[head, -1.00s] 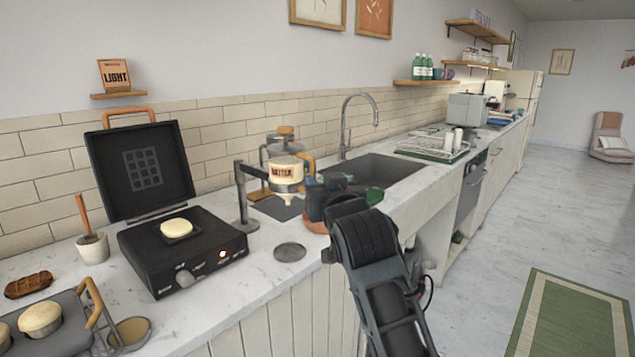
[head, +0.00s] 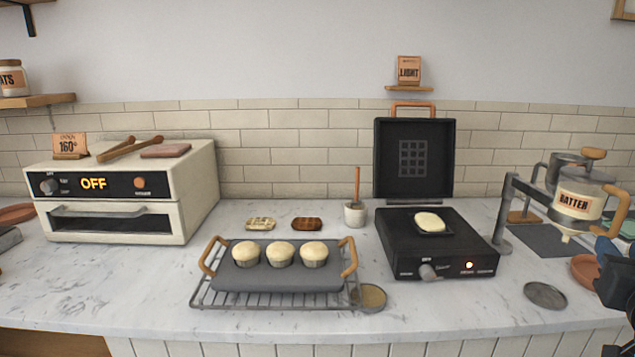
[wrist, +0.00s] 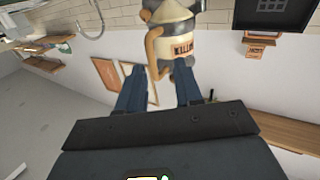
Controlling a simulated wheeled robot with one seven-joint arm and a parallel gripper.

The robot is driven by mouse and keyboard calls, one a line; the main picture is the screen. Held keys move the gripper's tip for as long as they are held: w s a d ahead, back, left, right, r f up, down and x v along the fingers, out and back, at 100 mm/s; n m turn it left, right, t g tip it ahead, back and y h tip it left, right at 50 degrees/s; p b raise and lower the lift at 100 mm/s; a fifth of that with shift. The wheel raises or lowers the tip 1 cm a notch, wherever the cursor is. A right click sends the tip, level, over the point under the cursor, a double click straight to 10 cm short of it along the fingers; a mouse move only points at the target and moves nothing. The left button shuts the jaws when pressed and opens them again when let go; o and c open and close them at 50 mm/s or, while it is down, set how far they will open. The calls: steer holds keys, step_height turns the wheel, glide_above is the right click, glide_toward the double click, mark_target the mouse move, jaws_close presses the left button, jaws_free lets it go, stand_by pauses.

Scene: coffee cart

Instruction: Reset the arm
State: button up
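My gripper (head: 608,248) shows only in part at the right edge of the head view, low beside the batter dispenser. In the wrist view my gripper (wrist: 158,85) has its two blue fingers spread apart, with no object held between them. The dispenser (wrist: 180,30) and its orange handle (wrist: 153,52) appear just beyond the fingertips. Whether a finger touches the handle cannot be told. In the head view the batter dispenser (head: 577,204) hangs upright on its black stand (head: 506,205). Most of my arm is out of view.
The open waffle iron (head: 448,258) has batter on its plate. A muffin tray (head: 285,278) sits on a rack in front. An oven (head: 125,190) reading OFF stands at left. A round metal disc (head: 545,295) lies near the dispenser.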

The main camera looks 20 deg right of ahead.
steer(key=s+a+f+n+t+y, duration=0.2)
steer(key=s+a+f+n+y, duration=0.2)
steer(key=a+f, duration=0.4)
steer(key=s+a+f+n+t+y, duration=0.1)
steer(key=s+a+f+n+y, duration=0.4)
steer(key=a, duration=0.6)
steer(key=s+a+f+y, duration=0.1)
steer(key=s+a+y, duration=0.1)
steer(key=s+a, duration=0.4)
steer(key=s+a+f+y, duration=0.2)
steer(key=s+a, duration=0.4)
steer(key=s, duration=0.4)
steer(key=shift+s+g, duration=0.4)
steer(key=shift+d, duration=0.1)
